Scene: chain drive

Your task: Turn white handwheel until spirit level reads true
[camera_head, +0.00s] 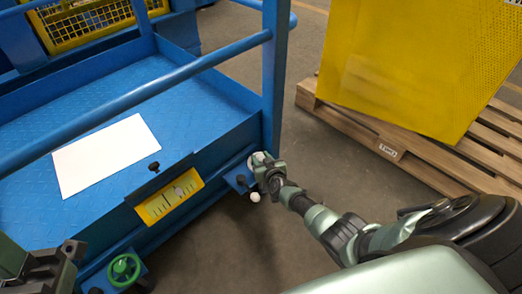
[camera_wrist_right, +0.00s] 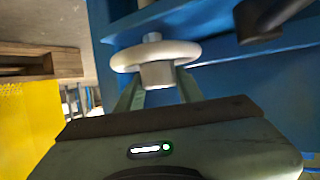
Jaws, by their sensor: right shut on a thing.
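The white handwheel (camera_head: 256,158) is on the blue frame's front right corner, partly hidden by my right gripper (camera_head: 266,171). In the right wrist view the white wheel (camera_wrist_right: 156,54) is seen nearly edge-on, with a grey hub (camera_wrist_right: 158,75) facing me. My right gripper's fingers (camera_wrist_right: 160,88) are closed about this hub. The spirit level (camera_head: 168,197) is a yellow plate with black marks on the frame's front side. A greyish spot on it lies right of its middle; the exact reading is too small to tell. My left gripper (camera_head: 62,262) is at the lower left, its jaws unclear.
A green handwheel (camera_head: 124,268) is on the frame near my left gripper. A white ball knob (camera_head: 255,197) sits below the white wheel. A white sheet (camera_head: 106,153) lies on the blue platform (camera_head: 60,115). A yellow panel (camera_head: 400,70) and wooden pallet (camera_head: 430,165) stand at right.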

